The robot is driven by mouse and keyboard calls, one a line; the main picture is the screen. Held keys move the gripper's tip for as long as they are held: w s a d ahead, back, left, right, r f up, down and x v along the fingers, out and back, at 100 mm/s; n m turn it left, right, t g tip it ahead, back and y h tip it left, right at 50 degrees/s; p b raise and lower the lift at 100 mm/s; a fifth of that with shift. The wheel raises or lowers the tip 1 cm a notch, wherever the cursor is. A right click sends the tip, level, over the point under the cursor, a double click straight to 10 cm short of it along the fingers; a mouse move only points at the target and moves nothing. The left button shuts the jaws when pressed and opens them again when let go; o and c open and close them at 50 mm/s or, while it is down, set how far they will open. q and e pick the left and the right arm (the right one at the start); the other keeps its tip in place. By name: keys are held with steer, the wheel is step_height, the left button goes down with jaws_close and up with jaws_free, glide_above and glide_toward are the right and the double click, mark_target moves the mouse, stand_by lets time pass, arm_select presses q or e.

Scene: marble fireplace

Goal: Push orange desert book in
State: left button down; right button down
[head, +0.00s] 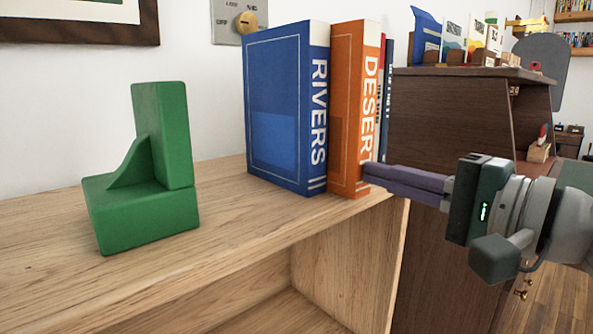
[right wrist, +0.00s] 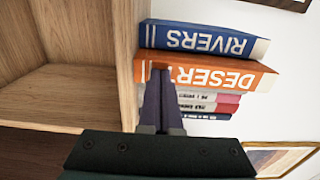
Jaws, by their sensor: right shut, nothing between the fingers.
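The orange desert book (head: 350,90) stands upright on the wooden shelf top (head: 240,225), to the right of the blue rivers book (head: 285,110). In the head view its spine looks about level with the blue book's spine. My right gripper (head: 370,172) is shut and empty. Its fingertips are at the lower part of the orange book's spine and seem to touch it. In the right wrist view the fingertips (right wrist: 160,70) lie over the lower end of the orange book's spine (right wrist: 220,76). My left gripper is not in view.
A green bookend (head: 150,190) stands apart on the left of the shelf. Several thinner books (right wrist: 208,104) stand beyond the orange book. A dark wooden cabinet (head: 450,110) is at the right. The shelf top between bookend and books is clear.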

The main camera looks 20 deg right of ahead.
steer(key=shift+w, duration=0.15)
steer(key=shift+x, duration=2.1)
steer(key=shift+v, duration=1.8)
steer(key=b, duration=0.4)
glide_toward(356, 168)
steer(key=w+d+v, duration=0.1)
steer(key=v, duration=0.5)
steer(key=shift+s+d+f, duration=0.3)
steer(key=shift+s, duration=0.1)
